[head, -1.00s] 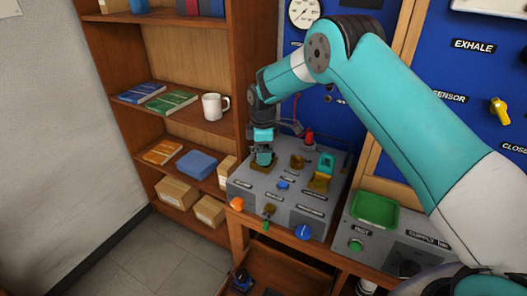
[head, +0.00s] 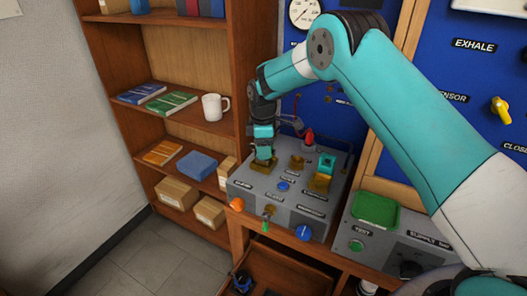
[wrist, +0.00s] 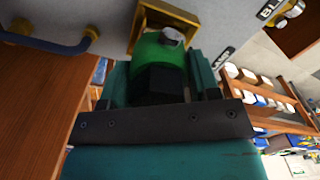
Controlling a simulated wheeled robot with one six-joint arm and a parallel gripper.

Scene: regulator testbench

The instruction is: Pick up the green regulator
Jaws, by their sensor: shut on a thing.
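The green regulator (wrist: 165,52) shows in the wrist view as a rounded green body with a black block and a small metal tip. My gripper (wrist: 160,82) is shut on it, with a teal finger on each side. The brass holder (wrist: 150,22) is just beyond the tip; I cannot tell whether they touch. In the head view my gripper (head: 263,153) is over the back left of the grey bench panel (head: 245,183), just above the brass holder there (head: 262,166). The regulator is mostly hidden by the fingers in that view.
A teal part (head: 327,162) stands at another brass holder (head: 320,182) on the right. A red part (head: 309,137) is at the back. An open drawer (head: 290,268) is below the panel. A green tray (head: 376,209) is at the right, and shelves (head: 185,125) stand left.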

